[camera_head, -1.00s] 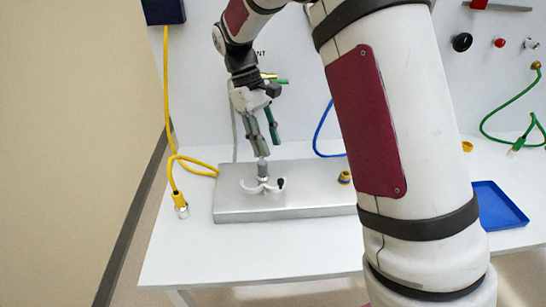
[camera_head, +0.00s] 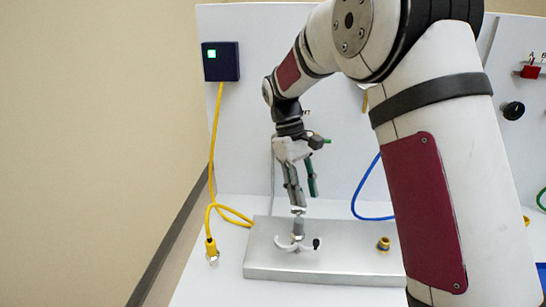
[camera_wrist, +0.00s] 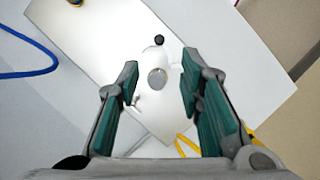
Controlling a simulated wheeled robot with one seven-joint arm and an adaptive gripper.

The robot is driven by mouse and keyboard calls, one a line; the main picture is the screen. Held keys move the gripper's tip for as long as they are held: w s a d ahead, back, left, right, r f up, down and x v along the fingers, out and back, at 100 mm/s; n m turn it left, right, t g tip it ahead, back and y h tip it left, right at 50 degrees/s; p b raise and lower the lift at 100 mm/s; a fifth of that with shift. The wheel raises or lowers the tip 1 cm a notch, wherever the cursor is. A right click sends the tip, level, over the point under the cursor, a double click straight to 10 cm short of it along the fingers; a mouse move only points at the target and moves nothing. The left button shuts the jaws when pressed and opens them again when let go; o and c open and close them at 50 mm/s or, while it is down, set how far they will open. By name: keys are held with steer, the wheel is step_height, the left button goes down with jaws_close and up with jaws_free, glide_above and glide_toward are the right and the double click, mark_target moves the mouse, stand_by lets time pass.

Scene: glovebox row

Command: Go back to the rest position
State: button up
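My gripper (camera_head: 305,202) hangs fingers down above a metal plate (camera_head: 340,268) on the bench. Its two green-padded fingers are apart in the wrist view (camera_wrist: 160,70), with nothing held between them. Below the fingertips stands a small grey cylindrical fitting (camera_head: 298,229) with a white curved handle (camera_head: 284,245) and a black knob (camera_head: 316,243). The fitting's round top (camera_wrist: 157,79) shows between the fingers in the wrist view. From the head view I cannot tell the exact gap between fingertips and fitting.
A dark box (camera_head: 220,62) with a green light is on the back panel at left, with a yellow cable (camera_head: 214,160) hanging down to the bench. A brass fitting (camera_head: 384,243) sits on the plate. A blue cable (camera_head: 358,200) loops behind. My arm hides much of the right side.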

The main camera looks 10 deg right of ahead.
steer(key=s+d+r+m+t+y, duration=0.1)
steer(key=s+r+m+t, duration=0.15)
steer(key=s+r, duration=0.5)
steer(key=s+d+r+m+t+y, duration=0.1)
steer(key=s+r+t, duration=0.3)
steer(key=s, duration=0.6)
steer(key=s+f+m+t, duration=0.1)
steer(key=s+m+t, duration=0.1)
steer(key=s, duration=0.6)
steer(key=shift+s, duration=0.3)
